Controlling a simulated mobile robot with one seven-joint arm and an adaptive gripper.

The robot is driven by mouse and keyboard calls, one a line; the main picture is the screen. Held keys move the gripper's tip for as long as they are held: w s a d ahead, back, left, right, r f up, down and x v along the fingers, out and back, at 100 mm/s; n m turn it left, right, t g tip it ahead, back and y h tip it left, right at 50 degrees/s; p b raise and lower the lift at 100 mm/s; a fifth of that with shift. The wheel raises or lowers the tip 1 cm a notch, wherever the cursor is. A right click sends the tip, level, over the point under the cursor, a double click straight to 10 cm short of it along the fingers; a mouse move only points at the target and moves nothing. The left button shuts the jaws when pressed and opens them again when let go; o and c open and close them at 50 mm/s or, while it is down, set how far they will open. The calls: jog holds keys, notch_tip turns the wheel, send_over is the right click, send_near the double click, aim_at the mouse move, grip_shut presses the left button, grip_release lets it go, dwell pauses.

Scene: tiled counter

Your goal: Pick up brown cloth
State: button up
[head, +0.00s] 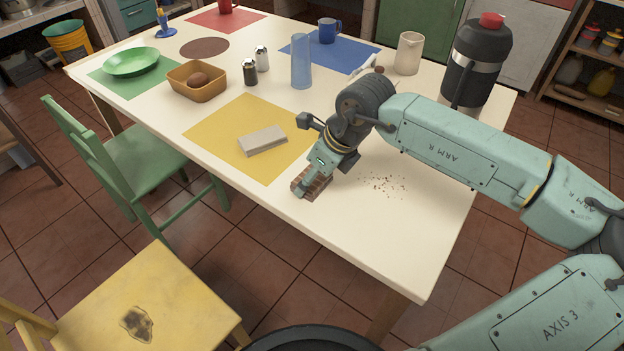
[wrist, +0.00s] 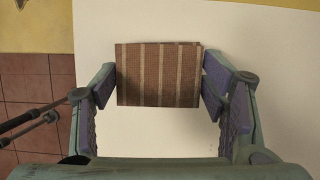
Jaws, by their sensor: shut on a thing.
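The brown cloth (head: 309,188) is folded into a small block. It sits at the front edge of the white table, right of the yellow mat's near corner. In the wrist view the cloth (wrist: 158,75) shows pale stripes and lies between the two fingers. My gripper (head: 314,181) points down at it and is shut on it, a finger at each side edge. It also shows in the wrist view (wrist: 160,82). I cannot tell whether the cloth touches the tabletop.
A grey folded block (head: 263,140) lies on the yellow mat (head: 222,130). Crumbs (head: 385,185) are scattered right of my gripper. A clear blue glass (head: 301,62), shakers (head: 262,58) and a large flask (head: 480,50) stand farther back. A green chair (head: 150,150) and yellow chair (head: 150,305) stand alongside.

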jog(key=c, duration=0.4)
jog(key=shift+o, duration=0.2)
notch_tip(320, 180, up, 10)
jog(key=b, duration=0.1)
jog(key=shift+b, duration=0.4)
jog(key=o, duration=0.6)
jog(key=c, duration=0.5)
jog(key=shift+o, duration=0.2)
